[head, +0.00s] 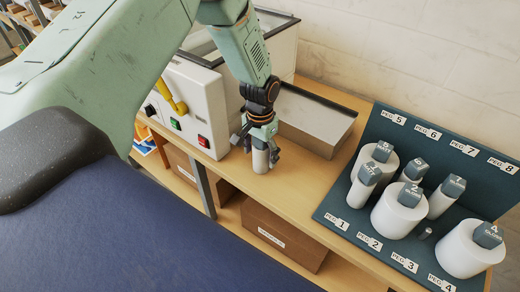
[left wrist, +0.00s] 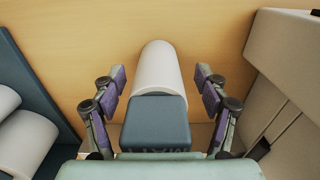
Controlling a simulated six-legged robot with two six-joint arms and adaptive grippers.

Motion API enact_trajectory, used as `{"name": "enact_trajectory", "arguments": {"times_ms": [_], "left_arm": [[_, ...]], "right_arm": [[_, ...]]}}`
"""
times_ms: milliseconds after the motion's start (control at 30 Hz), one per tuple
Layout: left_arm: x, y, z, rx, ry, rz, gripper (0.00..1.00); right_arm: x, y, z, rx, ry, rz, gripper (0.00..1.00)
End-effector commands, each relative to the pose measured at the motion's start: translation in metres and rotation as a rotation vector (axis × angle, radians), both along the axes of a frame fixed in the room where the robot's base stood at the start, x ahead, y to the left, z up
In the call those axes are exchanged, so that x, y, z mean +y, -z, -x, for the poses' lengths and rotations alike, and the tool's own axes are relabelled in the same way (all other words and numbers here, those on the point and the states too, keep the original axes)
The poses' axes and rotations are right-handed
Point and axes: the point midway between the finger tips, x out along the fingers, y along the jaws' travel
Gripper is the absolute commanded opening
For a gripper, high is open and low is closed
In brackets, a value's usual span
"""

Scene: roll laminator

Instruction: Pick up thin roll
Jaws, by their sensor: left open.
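A thin white roll (head: 260,160) stands on the wooden bench near its front edge, below my left gripper (head: 262,135). My left gripper is open in the left wrist view (left wrist: 160,82), with one finger on each side of the roll and a visible gap on both sides. The gripper hides the roll's top in the head view. My right gripper is not in view.
A dark blue peg board (head: 333,213) at the right holds several capped white rolls, thin and thick. A white laminator (head: 205,108) with a red switch stands left of the gripper. A grey box-like tray (head: 310,125) is close behind. Bare bench lies between gripper and board.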

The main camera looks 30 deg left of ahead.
Motion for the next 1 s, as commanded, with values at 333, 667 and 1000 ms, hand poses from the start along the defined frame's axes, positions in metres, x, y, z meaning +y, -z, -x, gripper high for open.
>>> {"name": "enact_trajectory", "arguments": {"times_ms": [333, 667, 1000], "left_arm": [[-0.0001, -0.0001, 0.0001, 0.001, 0.001, 0.0, 0.54], [0.0, -0.0002, 0.0002, 0.001, 0.001, 0.0, 0.26], [0.0001, -0.0004, 0.0, 0.0, 0.001, 0.0, 0.14]], "right_arm": [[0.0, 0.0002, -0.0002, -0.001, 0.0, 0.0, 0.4], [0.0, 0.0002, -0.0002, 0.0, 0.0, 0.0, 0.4], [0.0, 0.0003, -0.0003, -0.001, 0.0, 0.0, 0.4]]}}
